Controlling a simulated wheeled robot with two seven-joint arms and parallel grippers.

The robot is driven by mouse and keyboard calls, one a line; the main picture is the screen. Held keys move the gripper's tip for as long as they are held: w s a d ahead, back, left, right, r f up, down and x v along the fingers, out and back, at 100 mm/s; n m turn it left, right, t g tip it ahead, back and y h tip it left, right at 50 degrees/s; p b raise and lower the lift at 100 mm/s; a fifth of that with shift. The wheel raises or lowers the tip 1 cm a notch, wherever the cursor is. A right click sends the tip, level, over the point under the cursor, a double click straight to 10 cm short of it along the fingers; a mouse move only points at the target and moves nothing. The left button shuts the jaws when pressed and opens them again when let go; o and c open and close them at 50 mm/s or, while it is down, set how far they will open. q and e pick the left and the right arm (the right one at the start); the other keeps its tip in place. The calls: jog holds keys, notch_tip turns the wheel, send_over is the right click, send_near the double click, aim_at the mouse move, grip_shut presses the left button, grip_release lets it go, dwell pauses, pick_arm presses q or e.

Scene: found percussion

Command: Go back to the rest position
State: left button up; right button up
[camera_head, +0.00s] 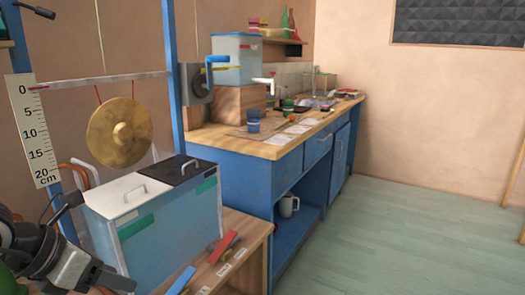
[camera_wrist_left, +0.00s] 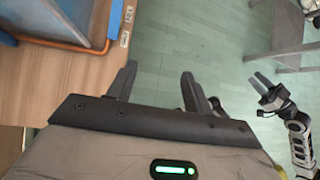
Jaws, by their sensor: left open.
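My left gripper (camera_head: 88,245) is at the lower left of the head view, in front of the translucent tank. In the left wrist view my left gripper (camera_wrist_left: 158,82) has its two dark fingers apart, with nothing between them and pale floor beyond. An arm end that looks like my right gripper (camera_wrist_left: 270,98) shows at the right of the left wrist view.
A tank (camera_head: 170,230) with white and black lids stands on a low wooden table (camera_head: 252,232), beside a red block (camera_head: 222,247). A brass gong (camera_head: 119,133) hangs behind it. A blue workbench (camera_head: 248,195) holds cups and papers. Floor (camera_head: 405,220) at right is clear.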

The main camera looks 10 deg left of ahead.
pick_arm(q)
jog(key=w+d+r+n+t+h+p, duration=0.1)
jog(key=d+n+t+h+p, duration=0.6)
jog(key=d+n, duration=0.85)
jog(key=s+f+n+g+y+p, duration=0.1)
jog(key=s+f+n+y, duration=0.3)
jog(key=f+n, duration=0.3)
jog(key=s+d+f+n+g+y+p, duration=0.1)
jog(key=s+f+n+y, duration=0.3)
jog(key=f+n, duration=0.4)
jog(key=s+n, duration=0.1)
jog(key=n, duration=0.6)
jog(key=shift+s+d+g, duration=0.15)
jog(key=shift+d+g, duration=0.05)
jog(key=shift+g, duration=0.2)
pick_arm(e)
jog(key=r, duration=0.2)
jog(key=r+g, duration=0.1)
jog(key=shift+w+d+r, duration=0.25)
jog(key=shift+w+d, duration=0.1)
jog(key=shift+d, duration=0.05)
pick_arm(q)
jog(key=shift+c, duration=0.3)
